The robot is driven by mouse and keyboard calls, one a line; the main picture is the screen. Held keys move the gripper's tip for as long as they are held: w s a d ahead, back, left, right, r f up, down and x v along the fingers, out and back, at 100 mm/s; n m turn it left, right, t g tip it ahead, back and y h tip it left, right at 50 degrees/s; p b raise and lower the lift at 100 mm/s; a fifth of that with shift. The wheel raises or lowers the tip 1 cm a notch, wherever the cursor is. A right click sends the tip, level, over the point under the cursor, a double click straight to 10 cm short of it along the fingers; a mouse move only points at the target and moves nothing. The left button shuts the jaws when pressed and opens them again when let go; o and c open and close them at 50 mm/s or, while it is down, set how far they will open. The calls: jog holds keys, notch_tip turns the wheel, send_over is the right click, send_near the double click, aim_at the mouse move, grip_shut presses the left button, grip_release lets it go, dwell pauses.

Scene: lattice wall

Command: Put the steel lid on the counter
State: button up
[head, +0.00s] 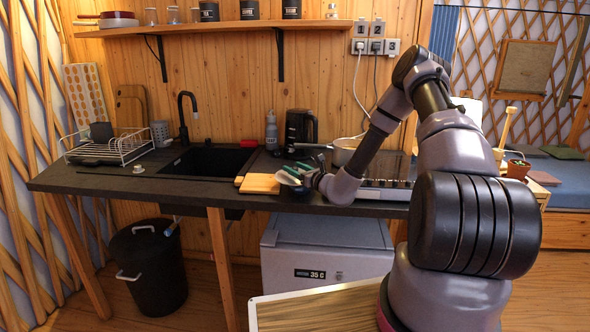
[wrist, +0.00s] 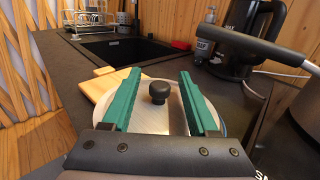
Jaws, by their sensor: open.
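The steel lid (wrist: 150,121) has a black knob (wrist: 159,92) and lies under my gripper in the wrist view. My gripper (wrist: 160,80) is open, with one green finger on each side of the knob and clear space between them and it. The fingers and palm hide parts of the lid. In the head view my gripper (head: 291,171) is low over the dark counter (head: 115,184), by its front edge, and the lid is hard to make out there. I cannot tell exactly what the lid rests on.
A wooden cutting board (head: 260,184) lies beside the lid. A pot (head: 344,150) with a long dark handle stands on the hob to the right. A black kettle (head: 300,128) and a grey bottle (head: 271,131) stand behind. The counter left of the sink (head: 210,162) has free room.

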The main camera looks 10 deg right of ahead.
jog(key=v, duration=1)
jog(key=shift+s+d+f, duration=0.1)
jog(key=shift+d+f, duration=0.05)
jog(key=shift+f, duration=0.05)
jog(key=s+a+r+n+g+y, duration=0.3)
jog(key=a+r+n+y, duration=0.15)
jog(key=r, duration=0.25)
jog(key=s+a+r+n+g+y, duration=0.2)
jog(key=a+r+n+g+y, duration=0.15)
jog(key=r+n, duration=0.2)
jog(key=s+a+r+n+g+h, duration=0.35)
jog(key=s+r+n+g, duration=0.5)
jog(key=s, duration=0.35)
jog(key=s+d+r+n+t+h, duration=0.6)
jog(key=s+d+r+n+h, duration=0.2)
jog(key=s+d+r+h, duration=0.2)
jog(key=s+d+r, duration=0.2)
jog(key=s, duration=0.2)
jog(key=shift+d+h, duration=0.15)
jog(key=shift+h, duration=0.2)
jog(key=shift+r, duration=0.1)
